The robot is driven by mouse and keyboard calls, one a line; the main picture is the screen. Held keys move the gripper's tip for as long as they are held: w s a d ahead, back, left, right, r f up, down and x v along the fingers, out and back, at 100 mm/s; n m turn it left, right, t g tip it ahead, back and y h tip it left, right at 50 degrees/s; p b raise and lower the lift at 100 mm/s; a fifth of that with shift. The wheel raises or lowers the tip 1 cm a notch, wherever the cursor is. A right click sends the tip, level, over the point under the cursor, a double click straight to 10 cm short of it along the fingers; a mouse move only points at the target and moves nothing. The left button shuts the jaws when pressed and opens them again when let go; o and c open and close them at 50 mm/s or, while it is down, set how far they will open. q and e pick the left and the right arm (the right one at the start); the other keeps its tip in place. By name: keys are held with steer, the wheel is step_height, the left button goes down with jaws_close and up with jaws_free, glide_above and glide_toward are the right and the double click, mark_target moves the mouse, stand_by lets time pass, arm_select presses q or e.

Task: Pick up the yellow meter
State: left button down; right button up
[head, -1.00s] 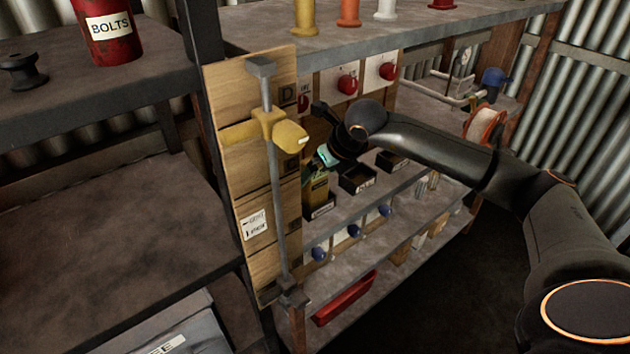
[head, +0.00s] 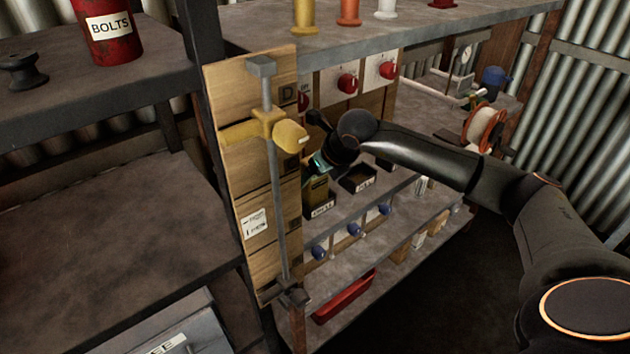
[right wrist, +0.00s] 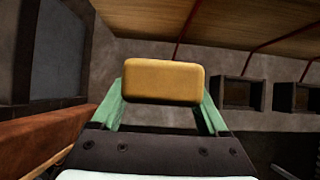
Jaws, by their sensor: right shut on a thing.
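The yellow meter (right wrist: 164,80) shows in the right wrist view as a rounded yellow block between my green fingertips. My right gripper (right wrist: 163,92) is shut on it. In the head view my right gripper (head: 318,164) reaches into the middle shelf, just above the labelled bins and right of the wooden board. My left gripper is not in view.
A clamp with a yellow jaw (head: 290,137) hangs on the wooden board (head: 232,95) close left of my gripper. Black bins (head: 358,181) line the shelf (head: 345,212). Red knobs (head: 347,83) sit behind, and a cable spool (head: 485,128) stands to the right.

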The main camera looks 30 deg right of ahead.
jaws_close()
steer(key=shift+r, duration=0.1)
steer(key=shift+r, duration=0.1)
